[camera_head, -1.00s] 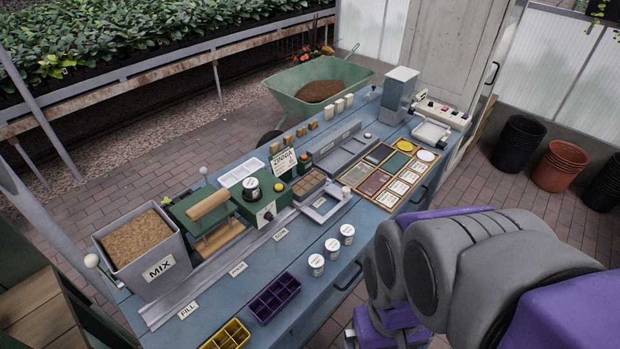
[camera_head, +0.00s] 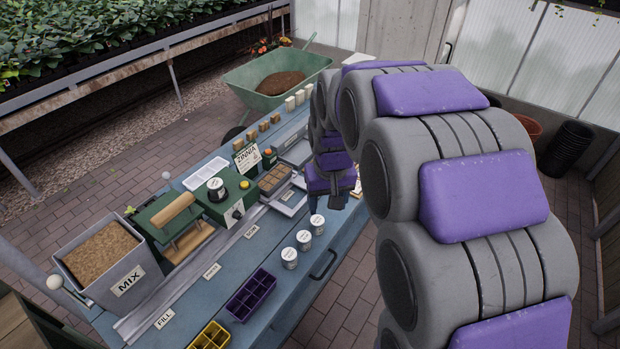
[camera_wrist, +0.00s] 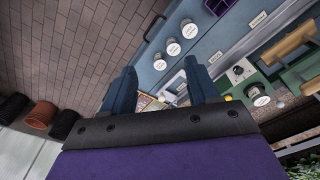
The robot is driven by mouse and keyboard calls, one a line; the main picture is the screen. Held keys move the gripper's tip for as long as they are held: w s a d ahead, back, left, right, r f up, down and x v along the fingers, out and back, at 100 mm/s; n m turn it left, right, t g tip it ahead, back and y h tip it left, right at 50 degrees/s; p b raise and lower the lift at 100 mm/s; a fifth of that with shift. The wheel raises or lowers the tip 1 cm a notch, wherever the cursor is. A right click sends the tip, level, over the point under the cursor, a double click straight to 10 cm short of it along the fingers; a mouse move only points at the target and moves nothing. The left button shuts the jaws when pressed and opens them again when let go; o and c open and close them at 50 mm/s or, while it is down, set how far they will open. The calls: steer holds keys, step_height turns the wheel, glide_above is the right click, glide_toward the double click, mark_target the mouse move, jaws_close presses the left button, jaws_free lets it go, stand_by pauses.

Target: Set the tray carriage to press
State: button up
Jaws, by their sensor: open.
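The tray carriage appears to be the pale metal frame (camera_head: 291,199) at the far end of the grey rail (camera_head: 190,285), beyond the SOW label (camera_head: 251,232). A brown celled tray (camera_head: 275,178) sits beside or in it; I cannot tell which. The PRESS label (camera_head: 211,270) lies nearer, between SOW and FILL (camera_head: 165,318). The green press with its wooden handle (camera_head: 175,209) stands behind the rail. My gripper (camera_head: 335,203) is above the bench, right of the carriage. In the wrist view my gripper (camera_wrist: 160,85) is open and empty, with part of the pale frame (camera_wrist: 177,84) between its fingers.
Several white-lidded jars (camera_head: 304,239) stand along the bench front. A purple celled tray (camera_head: 250,296) and a yellow one (camera_head: 209,338) lie nearer. A soil bin marked MIX (camera_head: 115,262) is at the left end. A green wheelbarrow (camera_head: 280,85) stands behind.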

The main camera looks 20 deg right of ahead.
steer(key=w+d+f+t, duration=0.1)
steer(key=w+d+f, duration=0.3)
steer(key=w, duration=0.6)
steer(key=w+d+f+t, duration=0.1)
steer(key=w+f, duration=0.4)
steer(key=w, duration=0.5)
steer(key=w+d+f+t, duration=0.1)
steer(key=w+d+f, duration=0.3)
steer(key=w, duration=0.6)
steer(key=shift+t, duration=0.3)
steer(key=x, duration=0.5)
steer(key=a+b+x, duration=0.1)
steer(key=x, duration=0.5)
steer(key=a+x, duration=0.1)
steer(key=x, duration=0.4)
steer(key=shift+s+f, duration=0.3)
steer(key=shift+f, duration=0.05)
steer(key=shift+w+f, duration=0.15)
steer(key=shift+f, duration=0.2)
steer(key=shift+d+f, duration=0.1)
steer(key=shift+d, duration=0.2)
steer(key=shift+a, duration=0.15)
jaws_close()
